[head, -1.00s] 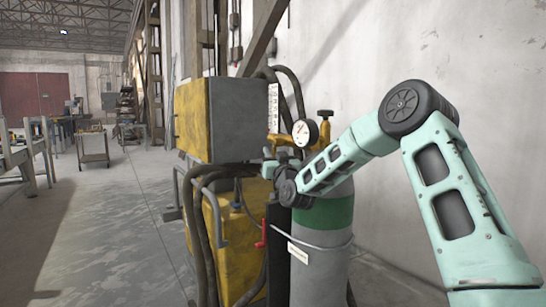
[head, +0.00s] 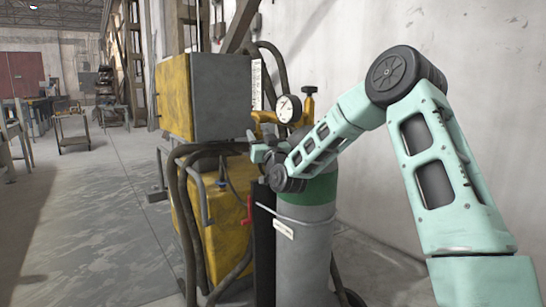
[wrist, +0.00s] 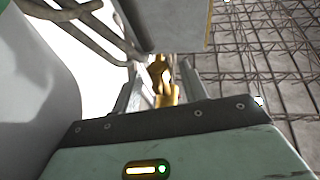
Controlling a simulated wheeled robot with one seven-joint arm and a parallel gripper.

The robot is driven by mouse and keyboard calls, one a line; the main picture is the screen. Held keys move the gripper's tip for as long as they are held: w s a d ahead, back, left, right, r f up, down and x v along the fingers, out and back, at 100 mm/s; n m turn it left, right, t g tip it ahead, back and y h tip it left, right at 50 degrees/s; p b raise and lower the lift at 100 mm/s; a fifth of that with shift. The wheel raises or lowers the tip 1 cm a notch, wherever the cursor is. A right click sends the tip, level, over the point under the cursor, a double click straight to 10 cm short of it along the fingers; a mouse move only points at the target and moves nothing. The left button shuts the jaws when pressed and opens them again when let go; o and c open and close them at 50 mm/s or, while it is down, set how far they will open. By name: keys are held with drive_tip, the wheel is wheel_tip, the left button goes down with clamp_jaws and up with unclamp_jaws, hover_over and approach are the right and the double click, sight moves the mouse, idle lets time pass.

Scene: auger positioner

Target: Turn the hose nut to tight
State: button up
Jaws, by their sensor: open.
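A gas cylinder (head: 305,235) with a green band stands at the centre of the head view. On top is a brass-coloured regulator (head: 265,121) with a round white gauge (head: 288,110). My gripper (head: 262,151) is just below and left of the gauge, partly covered by my own wrist. In the wrist view my gripper (wrist: 162,84) has its two fingers apart, with a brass fitting (wrist: 161,72) showing between or beyond them. I cannot tell whether the fingers touch it. The hose nut is not clearly distinguishable from the other brass parts.
A yellow and grey cabinet (head: 205,97) stands close left of the regulator, above a yellow unit (head: 222,225). Dark hoses (head: 188,210) hang in front. A red lever (head: 247,209) is below my gripper. A wall (head: 430,60) is at the right. Floor at left is open.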

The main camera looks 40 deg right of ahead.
drive_tip(key=v, duration=1.4)
drive_tip(key=shift+s, duration=0.1)
